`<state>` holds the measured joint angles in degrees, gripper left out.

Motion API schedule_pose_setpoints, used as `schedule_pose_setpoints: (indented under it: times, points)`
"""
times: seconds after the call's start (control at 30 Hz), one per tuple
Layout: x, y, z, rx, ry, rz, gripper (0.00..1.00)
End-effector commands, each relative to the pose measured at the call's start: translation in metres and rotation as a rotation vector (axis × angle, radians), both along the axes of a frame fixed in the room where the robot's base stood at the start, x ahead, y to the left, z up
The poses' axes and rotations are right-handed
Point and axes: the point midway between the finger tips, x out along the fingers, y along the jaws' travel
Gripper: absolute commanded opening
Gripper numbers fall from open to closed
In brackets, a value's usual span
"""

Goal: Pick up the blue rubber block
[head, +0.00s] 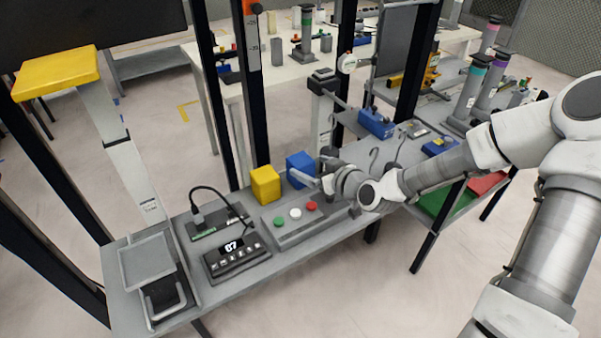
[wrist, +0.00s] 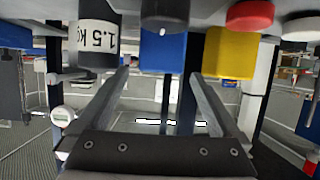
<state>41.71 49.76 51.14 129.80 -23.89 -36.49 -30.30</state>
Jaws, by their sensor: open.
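The blue rubber block (head: 299,164) stands on the grey bench, right of a yellow block (head: 265,184). My gripper (head: 312,180) is close in front of it and hides part of it in the head view. In the wrist view, which shows the bench upside down along the top, the blue block (wrist: 163,52) lies in line with the gap between my fingertips (wrist: 160,74). The fingers are open, one to each side of its outline, with nothing visibly gripped. I cannot tell whether the tips reach beside it.
In the wrist view, a dark weight marked 1.5 kg (wrist: 97,40) is left of the blue block and the yellow block (wrist: 230,52) is right. A button box (head: 297,226) with green, white and red buttons sits in front.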

Motion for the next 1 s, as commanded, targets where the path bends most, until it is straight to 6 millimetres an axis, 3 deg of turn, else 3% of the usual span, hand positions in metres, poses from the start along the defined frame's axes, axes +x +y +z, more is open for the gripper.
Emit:
schedule_pose_setpoints:
  times: [0.5,0.77,1.0]
  points:
    - [0.041,0.032,-0.022,0.0,0.001,0.001,1.0]
    - [0.044,0.033,-0.022,0.0,0.001,0.001,1.0]
    - [0.044,0.033,-0.022,-0.001,0.0,0.0,0.6]
